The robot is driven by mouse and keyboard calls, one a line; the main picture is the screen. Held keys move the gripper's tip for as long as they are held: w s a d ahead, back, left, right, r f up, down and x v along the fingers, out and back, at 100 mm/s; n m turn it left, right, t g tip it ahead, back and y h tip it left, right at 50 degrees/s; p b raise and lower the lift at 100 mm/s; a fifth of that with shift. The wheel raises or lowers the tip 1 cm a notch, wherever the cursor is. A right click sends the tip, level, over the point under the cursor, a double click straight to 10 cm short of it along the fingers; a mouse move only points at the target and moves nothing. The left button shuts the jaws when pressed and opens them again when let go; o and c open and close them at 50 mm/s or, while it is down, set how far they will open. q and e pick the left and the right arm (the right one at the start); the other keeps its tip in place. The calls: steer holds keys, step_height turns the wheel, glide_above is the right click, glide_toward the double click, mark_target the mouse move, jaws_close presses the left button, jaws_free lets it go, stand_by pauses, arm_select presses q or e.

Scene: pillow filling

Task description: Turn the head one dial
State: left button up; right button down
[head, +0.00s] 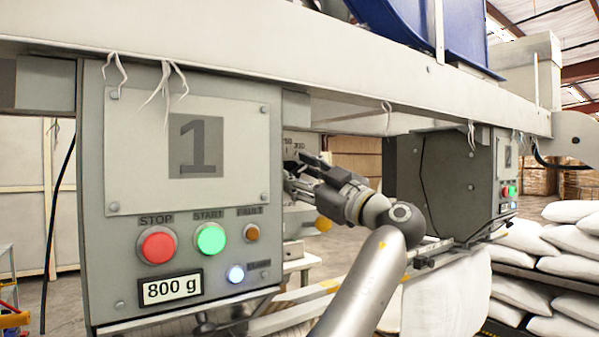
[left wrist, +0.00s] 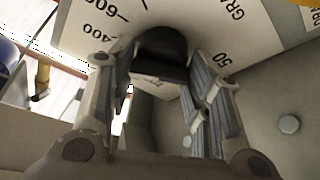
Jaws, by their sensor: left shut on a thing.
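The head one panel (head: 120,235) is a grey box with a large "1", seen at the left in the head view. Its dial plate (head: 298,143) shows just right of the box, partly covered by my left gripper (head: 304,172). In the left wrist view, the dial's black knob (left wrist: 162,45) sits between the two fingers of my left gripper (left wrist: 158,75). The gripper is shut on the knob. The light dial plate (left wrist: 190,15) carries marks such as 400, 600 and 50. The knob's pointer is not clear. My right gripper is not in view.
The panel has a red stop button (head: 157,246), a green start button (head: 210,239) and an "800 g" display (head: 172,289). A beam (head: 290,55) runs above the arm. A second head (head: 450,180) stands to the right, with white sacks (head: 565,265) beyond.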

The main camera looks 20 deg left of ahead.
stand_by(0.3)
arm_select(q)
steer(key=o, duration=1)
steer(key=shift+d+f, duration=0.1)
steer(key=v, duration=1.2)
